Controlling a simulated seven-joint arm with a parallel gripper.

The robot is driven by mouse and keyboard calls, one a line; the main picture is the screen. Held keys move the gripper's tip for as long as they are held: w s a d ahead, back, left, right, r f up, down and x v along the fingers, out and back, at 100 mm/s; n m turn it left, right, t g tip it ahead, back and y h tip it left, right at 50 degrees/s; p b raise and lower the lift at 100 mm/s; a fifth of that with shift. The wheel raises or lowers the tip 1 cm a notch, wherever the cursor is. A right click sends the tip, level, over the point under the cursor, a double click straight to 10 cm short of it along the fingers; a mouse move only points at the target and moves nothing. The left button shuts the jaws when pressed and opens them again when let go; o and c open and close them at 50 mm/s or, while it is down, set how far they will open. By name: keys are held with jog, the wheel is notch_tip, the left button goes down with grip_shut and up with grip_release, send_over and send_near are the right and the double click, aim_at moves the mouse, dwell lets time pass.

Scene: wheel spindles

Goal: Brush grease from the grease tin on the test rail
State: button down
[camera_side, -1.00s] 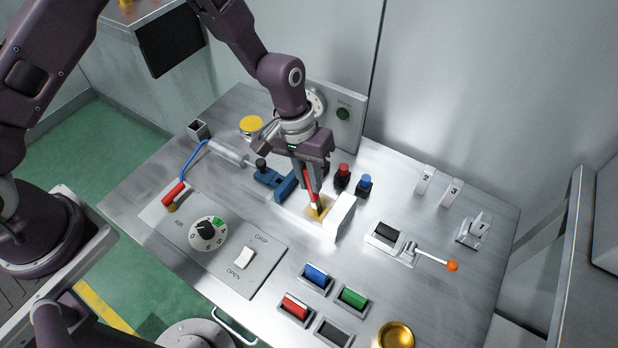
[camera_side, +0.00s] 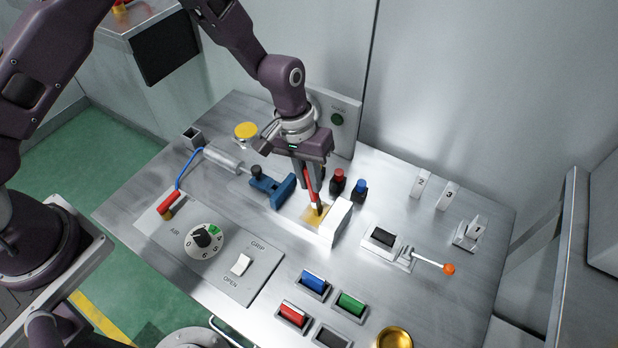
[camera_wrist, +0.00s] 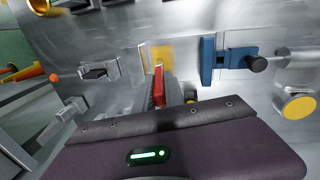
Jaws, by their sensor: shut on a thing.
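My gripper (camera_side: 311,183) is shut on a brush (camera_side: 310,187) with a red handle, which also shows in the wrist view (camera_wrist: 159,86). The brush points down, its bristle end at a yellow grease patch (camera_side: 309,216) on the test rail (camera_side: 322,234). The patch shows in the wrist view (camera_wrist: 160,54), just beyond the brush. Exact contact of the bristles is hard to tell. A round tin with a yellow top (camera_side: 246,130), seemingly the grease tin, stands at the back left; it also shows in the wrist view (camera_wrist: 298,107).
A white block (camera_side: 341,218) stands right of the brush. A blue clamp (camera_side: 272,189) with an air cylinder (camera_side: 224,158) is left. Red (camera_side: 338,180) and blue (camera_side: 360,190) knobs stand behind. A lever (camera_side: 430,264), coloured rockers and a brass bowl (camera_side: 394,339) lie right and in front.

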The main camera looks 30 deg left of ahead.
jog(key=shift+w, duration=0.3)
jog(key=shift+w+f, duration=0.1)
jog(key=shift+w, duration=0.3)
jog(key=shift+w, duration=0.4)
notch_tip(320, 180, up, 7)
dwell(0.7)
